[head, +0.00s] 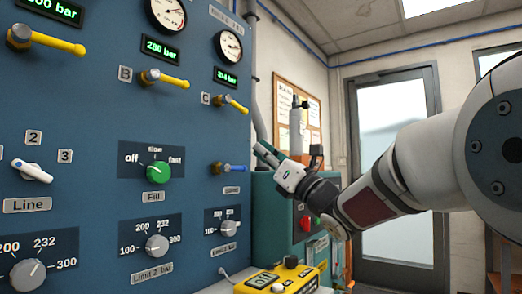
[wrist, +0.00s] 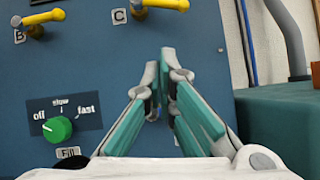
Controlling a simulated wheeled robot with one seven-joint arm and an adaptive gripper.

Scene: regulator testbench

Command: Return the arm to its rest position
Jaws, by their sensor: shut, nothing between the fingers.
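My gripper (head: 264,152) is at the end of my arm, which reaches in from the right in the head view. It is raised near the right edge of the blue panel (head: 100,110), its fingers pointing up and left. In the wrist view my gripper (wrist: 163,80) has its teal-padded fingers together at the tips, with nothing between them. The panel's green Fill knob (head: 159,172) is to the left of the gripper; it also shows in the wrist view (wrist: 58,129), its mark toward "off". I cannot tell whether the fingers touch the panel.
Yellow valve levers (head: 165,79) and a blue lever (head: 235,168) stick out from the panel. A yellow box (head: 283,281) is low in front. A teal cabinet (head: 268,212) stands behind the gripper. A glass door (head: 396,120) is at the back.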

